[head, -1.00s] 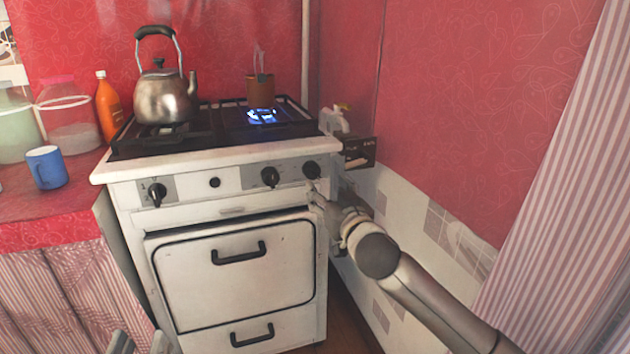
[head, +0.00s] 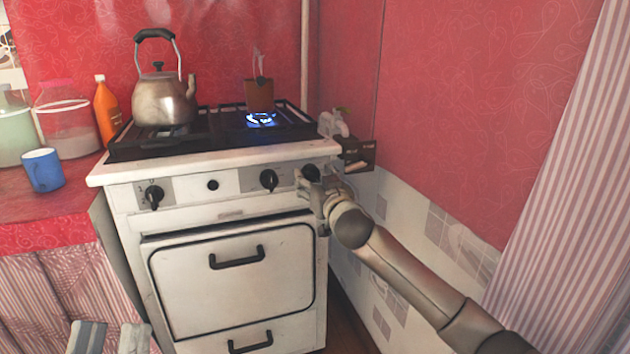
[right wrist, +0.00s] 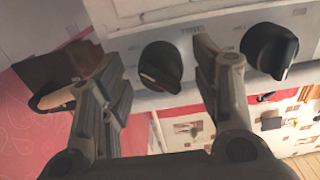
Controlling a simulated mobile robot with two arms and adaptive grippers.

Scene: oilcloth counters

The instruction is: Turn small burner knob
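The stove (head: 225,180) has black knobs on its white front panel. The rightmost knob (head: 311,173) is partly covered by my right gripper (head: 309,184). In the right wrist view this knob (right wrist: 160,67) lies between the two open fingers (right wrist: 160,60), and I see no clear contact. The knob beside it (head: 269,179) also shows in the right wrist view (right wrist: 269,50), outside the right finger. Another knob (head: 154,196) is at the panel's left. A burner (head: 262,119) has a blue flame. My left gripper (head: 108,338) is open and empty at the bottom left.
A kettle (head: 163,103) stands on the left of the stove top, and a brown pot-like object (head: 259,95) is behind the flame. A blue mug (head: 43,170) and an orange bottle (head: 107,108) are on the left counter. The wall is close on the right.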

